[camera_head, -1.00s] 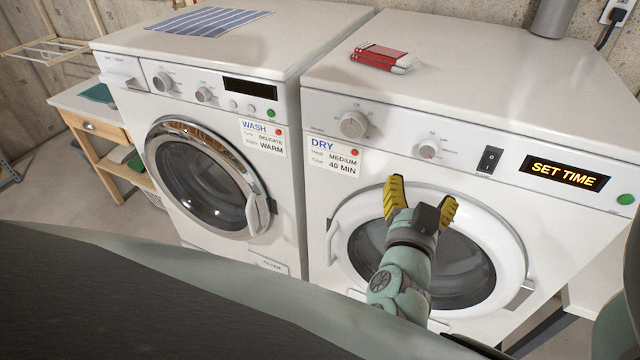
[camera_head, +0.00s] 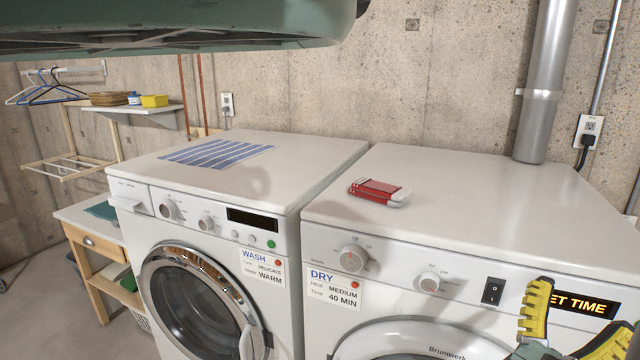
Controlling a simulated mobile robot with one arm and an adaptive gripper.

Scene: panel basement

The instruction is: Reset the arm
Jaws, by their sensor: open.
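My gripper (camera_head: 577,325) is at the lower right of the head view, in front of the dryer (camera_head: 469,219). Its yellow-padded fingers are spread apart with nothing between them. One finger covers the first letter of the dryer's lit display (camera_head: 583,304), leaving "ET TIME" readable. Most of my arm is below the picture edge. I cannot tell how far the fingertips are from the dryer's front.
The washer (camera_head: 289,158) stands left of the dryer, with a striped cloth (camera_head: 216,153) on top. A red and white item (camera_head: 378,192) lies on the dryer. A metal duct (camera_head: 541,90) rises behind it. A wooden side table (camera_head: 88,242) stands at left.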

